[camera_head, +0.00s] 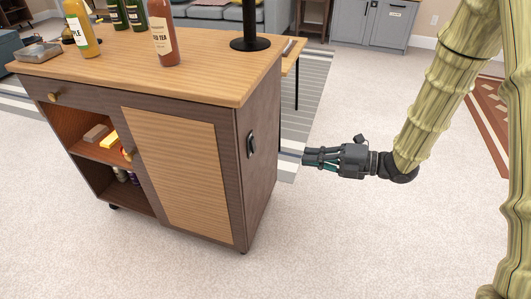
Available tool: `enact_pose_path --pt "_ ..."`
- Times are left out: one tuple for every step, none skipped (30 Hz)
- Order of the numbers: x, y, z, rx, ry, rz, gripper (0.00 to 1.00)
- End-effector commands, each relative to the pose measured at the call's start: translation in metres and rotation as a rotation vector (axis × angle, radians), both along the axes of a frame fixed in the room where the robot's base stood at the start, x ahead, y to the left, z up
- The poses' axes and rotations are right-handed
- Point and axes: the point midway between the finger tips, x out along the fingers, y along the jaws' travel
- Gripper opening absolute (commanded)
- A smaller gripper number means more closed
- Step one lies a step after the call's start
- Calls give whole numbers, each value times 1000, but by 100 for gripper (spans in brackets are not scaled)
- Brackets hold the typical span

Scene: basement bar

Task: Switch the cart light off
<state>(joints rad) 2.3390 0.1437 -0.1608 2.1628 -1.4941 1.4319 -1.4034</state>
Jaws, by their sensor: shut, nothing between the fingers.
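The wooden cart (258,190) stands at the left in the head view, with a light top and dark brown sides. A small dark switch (250,144) sits on its right side panel, near the front edge. Its on or off position is too small to tell. A black round base with a pole (250,43) stands on the cart top; its upper end is out of view, and no lit lamp shows. My gripper (304,157) is shut and empty, right of the cart. It points left toward the side panel, at about the switch's height in the picture, apart from the switch.
Bottles (163,35) and a metal box (39,52) stand on the cart top. The cart's open shelf (95,150) holds small items. A striped rug (312,95) and a table edge lie behind. The pale carpet (350,240) in front and right is clear.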

Motion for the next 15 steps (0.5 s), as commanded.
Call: enact_pose_path --pt "0 1 -1 0 0 0 0" --pt "1 2 -1 0 0 0 0" --pt "1 4 -1 0 0 1 0" --pt "2 6 -2 0 0 1 0" --pt "2 8 -3 -1 0 1 0" --pt "4 12 -4 -1 1 2 0" --pt "5 16 -4 0 0 2 0" --pt "6 20 -5 0 0 1 0" --pt "8 26 -6 -1 1 2 0" --pt "9 30 -7 -2 0 2 0" --pt "11 35 -8 -2 0 2 0" --pt "13 41 -9 -1 0 1 0" --pt "14 46 -10 -1 1 2 0" --pt "16 51 -11 -1 1 2 0" --pt "18 57 -11 -1 0 1 0"
